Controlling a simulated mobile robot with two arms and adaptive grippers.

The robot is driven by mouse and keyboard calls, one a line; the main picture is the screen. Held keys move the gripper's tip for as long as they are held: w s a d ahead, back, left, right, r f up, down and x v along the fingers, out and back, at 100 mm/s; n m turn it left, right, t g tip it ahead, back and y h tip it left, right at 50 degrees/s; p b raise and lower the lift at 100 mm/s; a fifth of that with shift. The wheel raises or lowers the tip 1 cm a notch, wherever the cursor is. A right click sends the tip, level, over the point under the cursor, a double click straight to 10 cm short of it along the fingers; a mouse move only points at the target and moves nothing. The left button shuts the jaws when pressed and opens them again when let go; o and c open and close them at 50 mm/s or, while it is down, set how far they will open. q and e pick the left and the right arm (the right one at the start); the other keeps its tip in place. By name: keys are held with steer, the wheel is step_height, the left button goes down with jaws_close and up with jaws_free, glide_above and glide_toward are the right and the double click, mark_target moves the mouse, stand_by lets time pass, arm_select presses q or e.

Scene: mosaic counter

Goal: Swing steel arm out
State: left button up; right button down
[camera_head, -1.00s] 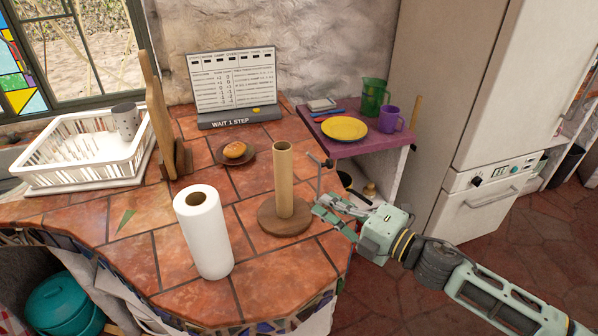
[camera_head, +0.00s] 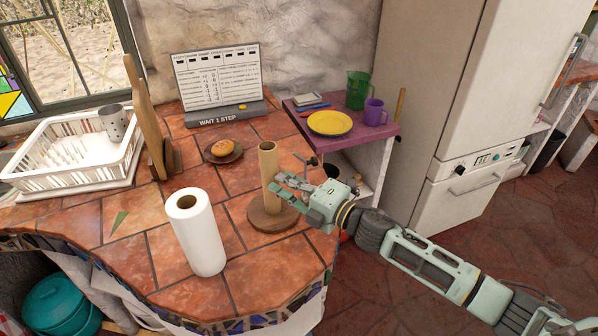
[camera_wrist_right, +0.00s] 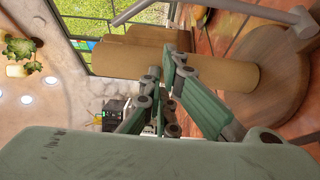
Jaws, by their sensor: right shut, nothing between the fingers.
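The paper towel holder has a round wooden base (camera_head: 268,220) and an upright cardboard tube (camera_head: 268,163) on the counter. Its thin steel arm (camera_head: 309,162) stands just right of the tube, with a dark knob; its lower part is hidden behind my gripper. The steel arm (camera_wrist_right: 236,13) also crosses the top of the right wrist view. My right gripper (camera_head: 279,187) is shut and empty, its fingertips at the tube's right side, in front of the steel arm. I cannot tell whether it touches either. My left gripper is not in view.
A white paper roll (camera_head: 196,235) stands left of the holder. A bun on a plate (camera_head: 223,151), a sign (camera_head: 217,85) and a dish rack (camera_head: 72,155) are farther back. A purple side table (camera_head: 345,135) holds a yellow plate and cups.

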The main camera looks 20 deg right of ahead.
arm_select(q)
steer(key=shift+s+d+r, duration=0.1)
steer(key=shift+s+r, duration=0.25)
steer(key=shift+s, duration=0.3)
arm_select(e)
steer(key=d, duration=0.3)
steer(key=shift+w+d, duration=0.2)
steer(key=shift+d, duration=0.15)
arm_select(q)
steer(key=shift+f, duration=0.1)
arm_select(e)
steer(key=shift+d+f, duration=0.1)
arm_select(q)
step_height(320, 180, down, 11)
steer(key=b, duration=1)
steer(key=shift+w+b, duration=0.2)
steer(key=shift+b, duration=0.15)
arm_select(e)
steer(key=d+f+m+t, duration=0.1)
steer(key=d+m+t, duration=0.4)
steer(key=d+m, duration=0.4)
steer(key=shift+w+m, duration=0.15)
steer(key=shift+m, duration=0.15)
